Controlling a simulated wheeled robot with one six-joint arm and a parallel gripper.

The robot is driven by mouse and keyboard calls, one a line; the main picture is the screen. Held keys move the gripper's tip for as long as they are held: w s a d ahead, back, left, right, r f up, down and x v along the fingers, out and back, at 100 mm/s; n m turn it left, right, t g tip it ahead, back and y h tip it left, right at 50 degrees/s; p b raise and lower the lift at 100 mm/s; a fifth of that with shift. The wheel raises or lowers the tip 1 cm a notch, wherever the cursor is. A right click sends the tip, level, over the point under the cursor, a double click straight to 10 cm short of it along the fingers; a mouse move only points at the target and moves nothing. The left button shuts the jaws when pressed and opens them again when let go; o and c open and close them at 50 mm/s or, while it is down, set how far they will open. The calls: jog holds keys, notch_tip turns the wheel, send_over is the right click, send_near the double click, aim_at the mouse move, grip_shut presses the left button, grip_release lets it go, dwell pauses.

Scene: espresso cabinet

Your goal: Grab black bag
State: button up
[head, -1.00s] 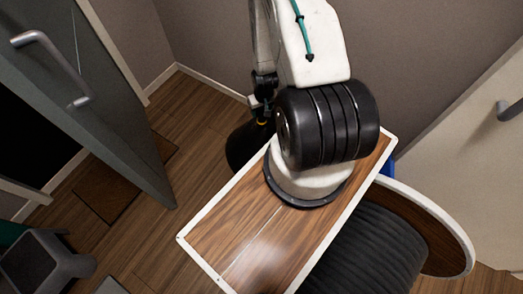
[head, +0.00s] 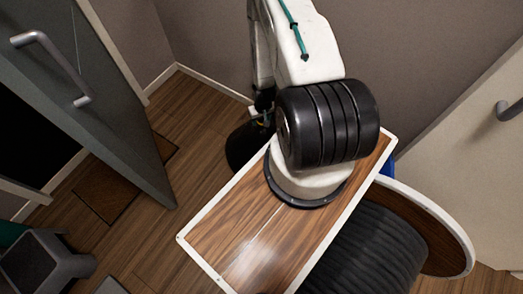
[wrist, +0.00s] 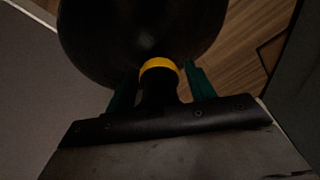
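The black bag (head: 247,150) stands on the floor near the back wall, partly hidden behind the tabletop and my arm. In the wrist view the bag (wrist: 140,35) fills the upper middle, dark and rounded, with a yellow band (wrist: 160,64) around its narrow neck. My gripper (wrist: 162,88) is at the neck, with one green finger on each side of it. The fingers look spread, and I cannot tell whether they touch the neck. In the head view my gripper (head: 262,115) is just above the bag, small and partly hidden.
A wooden board with a white rim (head: 225,240) is in front. A grey door (head: 95,90) stands open at left, with a grey stool (head: 45,260) below it. A pale door (head: 470,150) is at right.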

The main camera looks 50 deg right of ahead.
grip_shut()
dwell(1.2)
